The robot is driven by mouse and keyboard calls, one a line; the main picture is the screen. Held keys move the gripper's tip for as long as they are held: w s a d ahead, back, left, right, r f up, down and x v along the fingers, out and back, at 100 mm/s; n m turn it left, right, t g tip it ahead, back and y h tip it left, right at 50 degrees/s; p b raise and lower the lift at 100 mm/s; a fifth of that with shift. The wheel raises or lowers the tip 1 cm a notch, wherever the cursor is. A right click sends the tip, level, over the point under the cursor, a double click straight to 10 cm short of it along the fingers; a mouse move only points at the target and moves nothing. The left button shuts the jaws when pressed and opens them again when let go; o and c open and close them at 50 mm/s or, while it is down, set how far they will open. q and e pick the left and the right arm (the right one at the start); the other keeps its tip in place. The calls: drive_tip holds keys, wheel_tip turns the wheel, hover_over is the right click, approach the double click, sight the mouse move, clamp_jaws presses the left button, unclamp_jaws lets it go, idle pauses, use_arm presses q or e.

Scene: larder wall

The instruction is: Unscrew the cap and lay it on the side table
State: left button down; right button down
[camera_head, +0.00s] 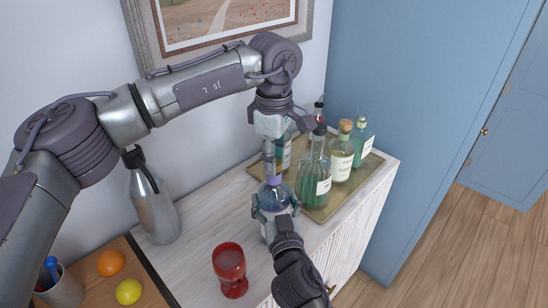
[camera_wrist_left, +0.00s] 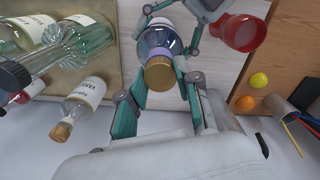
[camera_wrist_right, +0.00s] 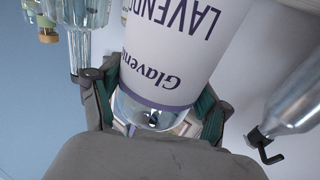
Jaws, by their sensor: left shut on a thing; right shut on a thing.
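The gold-tan cap (camera_wrist_left: 160,74) is in line with the bottle's neck. My left gripper (camera_wrist_left: 163,88), above the bottle in the head view, is shut on the cap from both sides. I cannot tell whether the cap is still threaded on.
A tray (camera_head: 318,212) with several bottles stands right of the held bottle. A red goblet (camera_head: 229,268) stands in front, and a grey metal bottle (camera_head: 152,205) at left. An orange (camera_head: 110,262), a lemon (camera_head: 129,291) and a utensil cup (camera_head: 62,288) are at lower left.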

use_arm(q)
drive_tip(key=n, duration=2.2)
drive_tip(key=shift+n, duration=0.4)
drive_tip(key=shift+r, duration=0.2)
drive_tip(key=shift+r, duration=1)
